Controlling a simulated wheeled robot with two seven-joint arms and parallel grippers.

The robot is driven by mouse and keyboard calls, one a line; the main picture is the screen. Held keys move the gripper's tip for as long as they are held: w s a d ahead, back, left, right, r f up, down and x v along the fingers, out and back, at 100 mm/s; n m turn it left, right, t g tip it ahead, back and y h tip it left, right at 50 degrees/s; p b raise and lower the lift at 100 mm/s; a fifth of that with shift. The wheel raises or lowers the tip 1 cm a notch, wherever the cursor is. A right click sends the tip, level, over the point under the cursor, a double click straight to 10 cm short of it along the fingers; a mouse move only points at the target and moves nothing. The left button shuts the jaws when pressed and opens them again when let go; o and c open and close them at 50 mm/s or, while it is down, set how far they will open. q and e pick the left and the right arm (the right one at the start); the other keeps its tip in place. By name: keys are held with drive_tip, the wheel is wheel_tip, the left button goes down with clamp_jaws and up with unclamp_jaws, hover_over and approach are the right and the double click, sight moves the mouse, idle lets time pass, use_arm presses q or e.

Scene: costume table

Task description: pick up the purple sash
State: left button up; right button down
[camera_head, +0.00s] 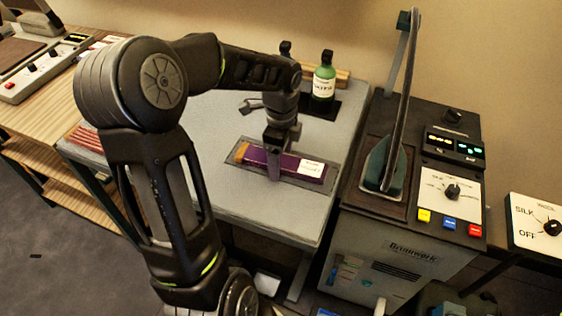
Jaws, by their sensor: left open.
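The purple sash (255,156) is a flat, folded purple strip with an orange end on its left and a white label (312,168) near its right end. It lies in a grey rectangular tray or mat (289,183) on the light grey table. My left gripper (274,172) points down over the middle of the sash and hides part of it. It is open. I cannot tell whether its fingers touch the sash. My right gripper is not in view.
A green bottle (323,76) stands on a dark base at the table's back. A press machine (385,250) with a raised arm, dial and coloured buttons stands close on the right. A wooden bench (40,108) is at the left. The table front (250,215) is clear.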

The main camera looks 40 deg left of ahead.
sight(281, 160)
use_arm(q)
drive_tip(key=shift+c, duration=0.2)
drive_tip(key=c, duration=1.5)
drive_tip(key=shift+o, duration=0.2)
drive_tip(key=shift+r, duration=0.1)
wheel_tip(281, 160, up, 10)
drive_tip(key=shift+b, duration=0.35)
